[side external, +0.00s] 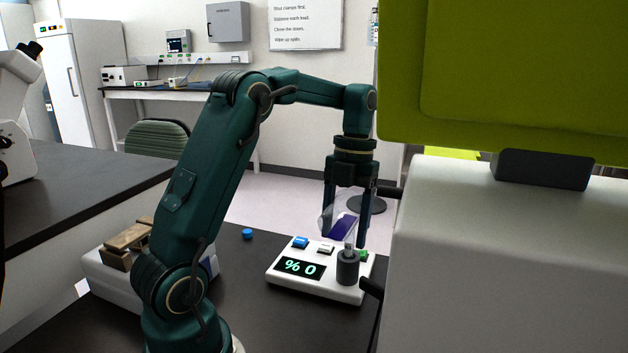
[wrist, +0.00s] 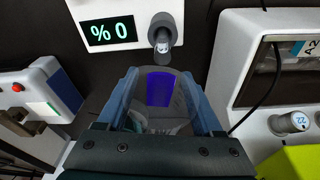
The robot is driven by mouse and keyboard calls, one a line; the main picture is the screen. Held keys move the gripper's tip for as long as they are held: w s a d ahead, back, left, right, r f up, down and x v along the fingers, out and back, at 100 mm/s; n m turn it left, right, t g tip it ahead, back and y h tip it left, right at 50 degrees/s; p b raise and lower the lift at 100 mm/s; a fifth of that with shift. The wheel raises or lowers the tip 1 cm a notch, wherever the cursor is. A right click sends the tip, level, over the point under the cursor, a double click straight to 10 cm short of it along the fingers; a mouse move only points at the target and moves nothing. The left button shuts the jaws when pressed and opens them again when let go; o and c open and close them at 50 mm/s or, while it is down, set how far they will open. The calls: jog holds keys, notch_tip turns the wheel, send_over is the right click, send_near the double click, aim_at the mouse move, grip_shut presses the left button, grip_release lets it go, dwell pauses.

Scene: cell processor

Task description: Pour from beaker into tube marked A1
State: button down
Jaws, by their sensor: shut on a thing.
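My gripper (side external: 345,236) is shut on a clear beaker (side external: 326,222) with purple liquid inside. The beaker looks tilted and hangs above the white device with the display. In the wrist view the beaker (wrist: 160,74) sits between the fingers of my gripper (wrist: 160,80), with the purple liquid (wrist: 160,90) still in it. A small tube (side external: 348,247) stands in a dark grey round holder (side external: 347,268) on the device, below the beaker. In the wrist view the tube (wrist: 162,40) lies just beyond the beaker's rim. I can read no mark on it.
The white device (side external: 318,285) shows "% 0" and has blue, white and green buttons. A large white machine (side external: 480,260) with a raised green lid (side external: 510,70) stands close on the right. A blue cap (side external: 247,234) lies on the dark bench.

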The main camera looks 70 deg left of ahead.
jog(key=shift+g, duration=0.3)
jog(key=shift+r+h, duration=0.1)
jog(key=shift+h, duration=0.2)
jog(key=shift+r+g+h, duration=0.15)
jog(key=shift+g+h, duration=0.15)
jog(key=shift+g, duration=0.3)
dwell(1.0)
jog(key=shift+f+t+y, duration=0.35)
jog(key=shift+t+y, duration=0.45)
jog(key=shift+t, duration=0.3)
jog(key=shift+w+a+f+t+y, duration=0.1)
jog(key=shift+w+t+y, duration=0.05)
jog(key=shift+t+y, duration=0.65)
jog(key=shift+w+a+f+t+y, duration=0.1)
jog(key=shift+t+y, duration=0.4)
jog(key=shift+t, duration=0.6)
jog(key=shift+r, duration=0.1)
